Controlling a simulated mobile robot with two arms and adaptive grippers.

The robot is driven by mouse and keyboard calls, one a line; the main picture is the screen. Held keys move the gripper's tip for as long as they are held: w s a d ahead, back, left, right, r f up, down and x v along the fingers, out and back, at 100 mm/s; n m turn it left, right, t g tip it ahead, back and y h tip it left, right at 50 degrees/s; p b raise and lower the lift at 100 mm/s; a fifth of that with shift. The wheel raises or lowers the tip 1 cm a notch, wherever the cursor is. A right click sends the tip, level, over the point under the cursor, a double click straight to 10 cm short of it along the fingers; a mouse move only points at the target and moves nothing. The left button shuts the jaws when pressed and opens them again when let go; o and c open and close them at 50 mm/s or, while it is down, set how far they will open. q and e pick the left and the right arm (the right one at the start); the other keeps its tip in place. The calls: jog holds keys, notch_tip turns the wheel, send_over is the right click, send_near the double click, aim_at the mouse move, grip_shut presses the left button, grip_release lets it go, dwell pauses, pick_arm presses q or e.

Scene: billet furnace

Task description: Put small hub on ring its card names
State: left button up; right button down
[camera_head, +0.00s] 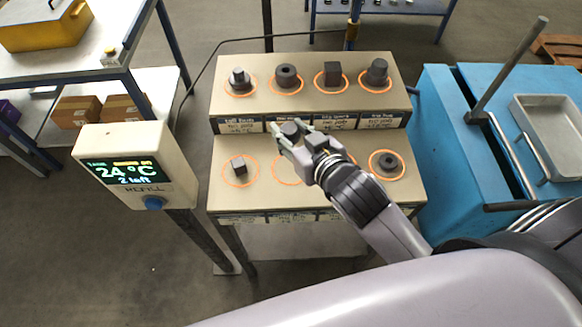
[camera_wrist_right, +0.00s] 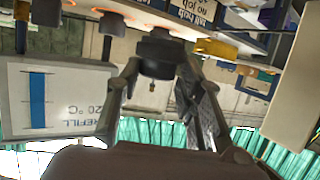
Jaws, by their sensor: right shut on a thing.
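My right gripper (camera_head: 294,138) is shut on a dark round hub (camera_head: 290,128), held above the lower tier of the two-tier stand. In the right wrist view the hub (camera_wrist_right: 158,52) sits between the fingertips. Below it, an orange ring (camera_head: 287,181) on the lower tier looks empty where it shows; my gripper covers part of it. Another lower ring is mostly hidden behind my wrist. Cards (camera_head: 333,122) line the upper tier's front; the lower cards are too small to read.
The upper tier holds several dark parts in orange rings, including a block (camera_head: 333,73) and a large hub (camera_head: 376,73). A blue tank (camera_head: 450,130) and grey tray (camera_head: 548,130) stand right.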

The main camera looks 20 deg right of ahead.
send_over(291, 174)
notch_tip(291, 174, down, 7)
jog(key=shift+f+b, duration=0.1)
jog(key=shift+b, duration=0.25)
jog(key=shift+f+b, duration=0.3)
jog(key=shift+f, duration=2.1)
jog(key=shift+f, duration=0.15)
jog(key=c, duration=1.1)
grip_release()
jog(key=b+v, duration=0.1)
jog(key=v, duration=1.1)
jog(key=shift+d, duration=0.1)
